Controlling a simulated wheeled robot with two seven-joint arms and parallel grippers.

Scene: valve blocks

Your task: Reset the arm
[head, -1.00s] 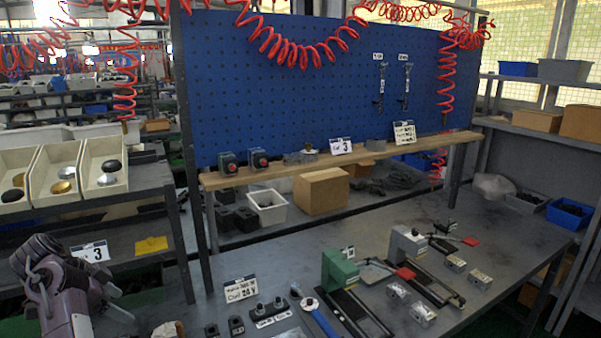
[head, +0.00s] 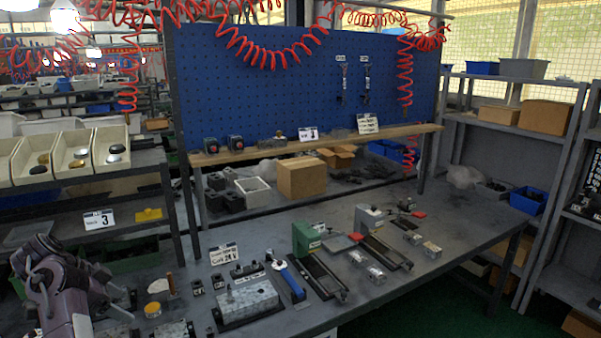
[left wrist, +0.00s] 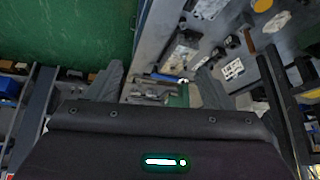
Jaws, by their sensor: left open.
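My left arm is folded up at the lower left of the head view, with the left gripper (head: 112,298) partly hidden beside the bench's near left end. In the left wrist view the left gripper (left wrist: 162,85) shows two dark fingers spread apart with nothing between them. A large metal valve block (head: 245,303) lies on the grey bench (head: 330,225). Several small metal blocks, one of them here (head: 376,273), lie farther right. My right gripper is not in view.
A green vise-like fixture (head: 306,239) and a grey one (head: 369,218) stand on the bench. A blue-handled tool (head: 290,281) lies near the large block. A shelf with bins (head: 70,158) stands left. Green floor (left wrist: 75,30) is clear in the left wrist view.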

